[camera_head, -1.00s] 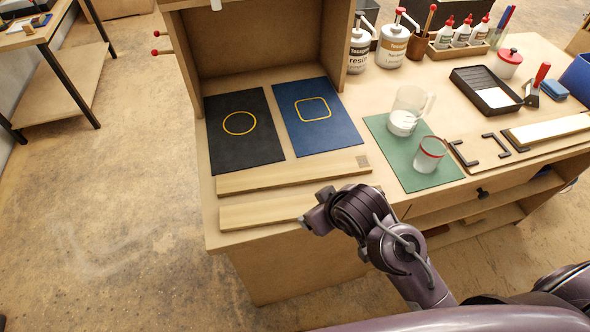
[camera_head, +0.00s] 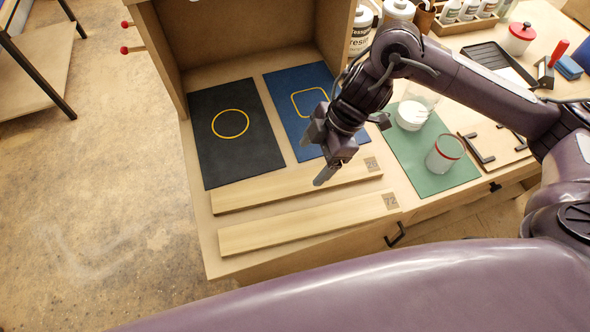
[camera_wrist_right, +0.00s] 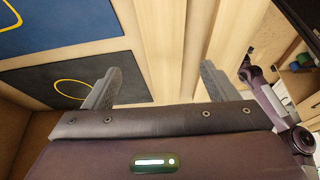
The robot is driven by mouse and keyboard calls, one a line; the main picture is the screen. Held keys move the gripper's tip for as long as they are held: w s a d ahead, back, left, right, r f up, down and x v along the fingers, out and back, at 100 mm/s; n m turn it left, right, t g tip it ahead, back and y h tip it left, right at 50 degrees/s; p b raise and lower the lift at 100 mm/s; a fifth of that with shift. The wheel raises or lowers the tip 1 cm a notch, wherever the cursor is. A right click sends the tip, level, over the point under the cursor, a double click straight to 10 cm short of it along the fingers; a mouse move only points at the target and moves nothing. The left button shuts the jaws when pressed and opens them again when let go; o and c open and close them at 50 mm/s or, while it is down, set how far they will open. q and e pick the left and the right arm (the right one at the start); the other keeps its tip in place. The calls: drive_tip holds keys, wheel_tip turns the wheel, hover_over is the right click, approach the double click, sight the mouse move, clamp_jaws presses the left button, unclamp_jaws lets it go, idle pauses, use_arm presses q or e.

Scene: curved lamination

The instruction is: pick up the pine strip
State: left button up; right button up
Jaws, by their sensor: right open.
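Two pale wood strips lie side by side on the bench. The farther strip (camera_head: 270,190) is beside the mats and has a small dark mark at its right end. The nearer strip (camera_head: 310,224) is along the front edge and has a similar mark. I cannot tell by grain which is pine. My right gripper (camera_head: 322,160) is open and empty, pointing down above the right part of the farther strip. In the right wrist view the open fingers (camera_wrist_right: 158,85) straddle the line of the farther strip (camera_wrist_right: 168,45), with the nearer strip (camera_wrist_right: 232,35) to the right. My left gripper is out of view.
A black mat (camera_head: 235,150) with a yellow circle and a blue mat (camera_head: 290,85) with a yellow square lie behind the strips. A green mat (camera_head: 437,182) on the right holds a glass cup (camera_head: 444,153) and a clear jug with white contents (camera_head: 411,115).

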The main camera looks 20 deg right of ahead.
sight(299, 181)
drive_tip(key=shift+s+d+f, duration=0.1)
drive_tip(key=shift+d+f, duration=0.05)
drive_tip(key=shift+d, duration=0.05)
drive_tip(key=p+x, duration=0.1)
drive_tip(key=x, duration=0.5)
drive_tip(key=shift+s+a+f+p, duration=0.15)
drive_tip(key=shift+s+a+p, duration=0.05)
drive_tip(key=shift+p, duration=0.1)
drive_tip(key=shift+a+f, duration=0.15)
drive_tip(key=shift+f, duration=0.25)
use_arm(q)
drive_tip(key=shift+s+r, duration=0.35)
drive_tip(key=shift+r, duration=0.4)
use_arm(e)
drive_tip(key=c, duration=1.2)
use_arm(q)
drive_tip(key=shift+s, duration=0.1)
use_arm(e)
drive_tip(key=shift+o, duration=0.2)
